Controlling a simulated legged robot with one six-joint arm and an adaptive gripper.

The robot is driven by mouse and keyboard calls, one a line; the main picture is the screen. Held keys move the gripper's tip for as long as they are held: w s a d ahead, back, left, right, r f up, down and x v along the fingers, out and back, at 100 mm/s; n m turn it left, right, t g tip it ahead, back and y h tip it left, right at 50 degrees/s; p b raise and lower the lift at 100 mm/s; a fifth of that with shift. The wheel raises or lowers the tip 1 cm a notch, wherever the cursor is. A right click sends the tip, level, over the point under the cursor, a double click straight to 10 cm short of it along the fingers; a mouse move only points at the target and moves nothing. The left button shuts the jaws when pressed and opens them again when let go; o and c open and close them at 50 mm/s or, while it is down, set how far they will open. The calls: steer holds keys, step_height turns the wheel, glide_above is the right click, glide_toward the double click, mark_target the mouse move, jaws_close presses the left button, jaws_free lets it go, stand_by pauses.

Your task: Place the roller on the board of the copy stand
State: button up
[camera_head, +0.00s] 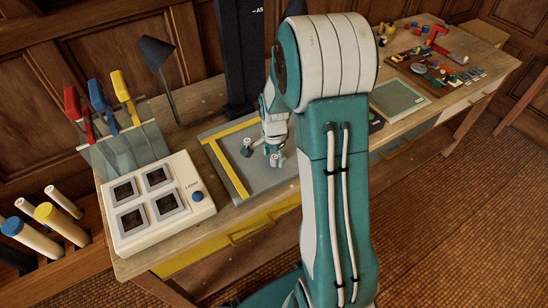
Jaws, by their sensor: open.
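The copy stand has a flat grey board (262,184) with a yellow L-shaped border along its left and far edges. Its dark column (240,55) rises behind the board. My gripper (262,154) is over the board, pointing down, with its two fingers apart. I see nothing held between the fingers. My own arm covers the right part of the board. I cannot pick out the roller for certain. A red piece (436,38) at the far right end of the table is too small to identify.
A white box with four-square panels (190,218) and a clear rack (130,148) with red, blue and yellow handles stand left of the board. A black lamp (155,52) is behind. A green-edged pad (398,98) and a cluttered brown tray (425,82) lie right.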

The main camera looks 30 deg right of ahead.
mark_target(274, 157)
step_height(274, 157, up, 11)
steer(key=s+a+r+n+t, duration=0.2)
steer(key=s+a+r+n, duration=0.4)
steer(key=s, duration=0.3)
steer(key=s+a+r+n+t, duration=0.3)
steer(key=s+a+r+n, duration=0.3)
steer(key=s+n, duration=0.3)
steer(key=shift+s+a+r+t, duration=0.3)
steer(key=shift+s+r, duration=0.25)
steer(key=shift+r, duration=0.25)
